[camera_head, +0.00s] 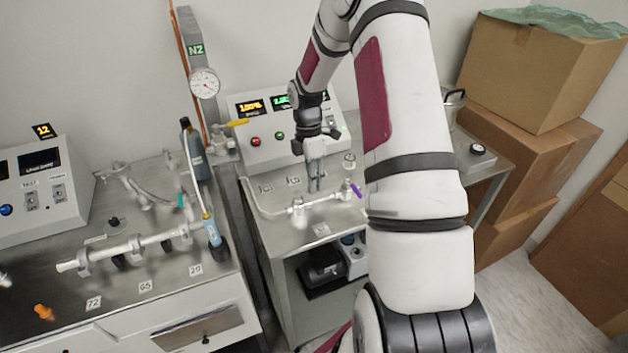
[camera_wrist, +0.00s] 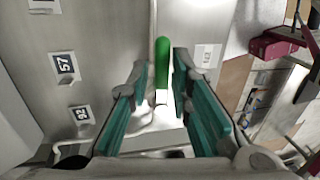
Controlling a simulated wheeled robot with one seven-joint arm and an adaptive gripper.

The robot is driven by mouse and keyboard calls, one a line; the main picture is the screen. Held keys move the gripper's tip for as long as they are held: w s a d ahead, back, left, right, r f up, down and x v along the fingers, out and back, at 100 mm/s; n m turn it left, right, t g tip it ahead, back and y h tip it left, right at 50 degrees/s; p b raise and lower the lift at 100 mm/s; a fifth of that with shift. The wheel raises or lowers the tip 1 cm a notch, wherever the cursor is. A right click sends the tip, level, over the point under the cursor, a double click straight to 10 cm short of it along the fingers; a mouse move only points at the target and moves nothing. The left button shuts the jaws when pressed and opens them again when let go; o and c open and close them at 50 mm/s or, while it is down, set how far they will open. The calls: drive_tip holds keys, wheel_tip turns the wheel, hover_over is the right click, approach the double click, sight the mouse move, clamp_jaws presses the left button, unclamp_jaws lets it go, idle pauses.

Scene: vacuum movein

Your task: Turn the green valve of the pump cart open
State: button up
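The green valve handle (camera_wrist: 162,66) shows in the wrist view as an upright green bar on a pale metal stem. It lies between the fingertips of my gripper (camera_wrist: 160,82). The teal finger pads stand on either side, with narrow gaps to the handle; contact is not visible. In the head view my gripper (camera_head: 317,178) points down over the pump cart (camera_head: 290,233), by its pale pipework (camera_head: 325,201). The green handle cannot be made out there, as the gripper covers that spot.
A purple-handled valve (camera_head: 356,188) is just right of my gripper. A control box (camera_head: 262,150) with displays stands behind, with a yellow handle (camera_head: 238,122) at its left. The left bench (camera_head: 180,295) carries a glass manifold (camera_head: 130,247). Cardboard boxes (camera_head: 540,75) stand at the right.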

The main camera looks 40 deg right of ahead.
drive_tip(key=shift+o, duration=0.2)
wheel_tip(320, 180, up, 12)
drive_tip(key=w, duration=0.2)
drive_tip(key=shift+d, duration=0.25)
drive_tip(key=shift+w+f, duration=0.1)
idle(0.3)
